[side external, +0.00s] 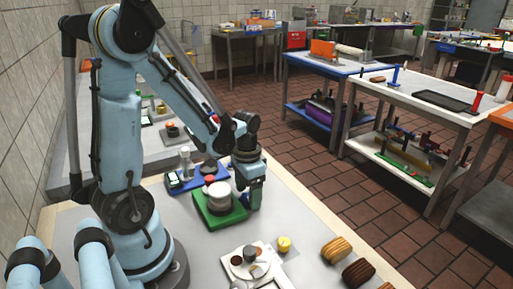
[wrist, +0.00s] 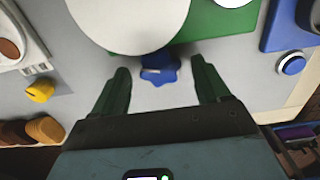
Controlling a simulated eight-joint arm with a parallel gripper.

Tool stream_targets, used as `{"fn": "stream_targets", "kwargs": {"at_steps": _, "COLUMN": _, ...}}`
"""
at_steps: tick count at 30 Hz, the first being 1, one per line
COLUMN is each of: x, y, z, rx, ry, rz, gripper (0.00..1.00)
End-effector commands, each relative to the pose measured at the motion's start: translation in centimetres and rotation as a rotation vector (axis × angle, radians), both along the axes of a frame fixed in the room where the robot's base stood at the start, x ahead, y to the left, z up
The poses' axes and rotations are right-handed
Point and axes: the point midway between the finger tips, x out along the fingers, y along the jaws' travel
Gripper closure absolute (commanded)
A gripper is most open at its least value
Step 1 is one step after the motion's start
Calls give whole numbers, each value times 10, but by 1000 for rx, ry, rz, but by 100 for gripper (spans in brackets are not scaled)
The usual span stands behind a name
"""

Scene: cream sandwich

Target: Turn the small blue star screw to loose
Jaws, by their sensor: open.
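The small blue star screw (wrist: 160,67) shows in the wrist view at the edge of a round white part, between the tips of my gripper (wrist: 160,82). The two green fingers are apart, one to each side of the screw, with a gap on both sides. The white part (wrist: 128,18) stands on a green base (wrist: 213,25). In the side external view my gripper (side external: 250,197) is beside the green base (side external: 217,215) and the white part (side external: 218,194). The screw is hidden there.
A blue base (side external: 183,183) stands behind the green one. A yellow knob (side external: 284,243) and a white tray (side external: 238,262) with round pieces lie nearer the front. Stacks of brown biscuits (side external: 337,250) are at the front right. The table's right edge is close to my gripper.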

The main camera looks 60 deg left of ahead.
Motion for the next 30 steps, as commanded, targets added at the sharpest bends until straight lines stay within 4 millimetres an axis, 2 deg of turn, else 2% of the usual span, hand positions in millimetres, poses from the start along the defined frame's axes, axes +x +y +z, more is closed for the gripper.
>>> {"fn": "stream_targets", "kwargs": {"at_steps": 7, "x": 0, "y": 0, "z": 0, "rx": 0, "ry": 0, "rz": -270, "gripper": 25}}
{"fn": "stream_targets", "kwargs": {"at_steps": 30, "x": 0, "y": 0, "z": 106, "rx": 0, "ry": 0, "rz": -255, "gripper": 25}}
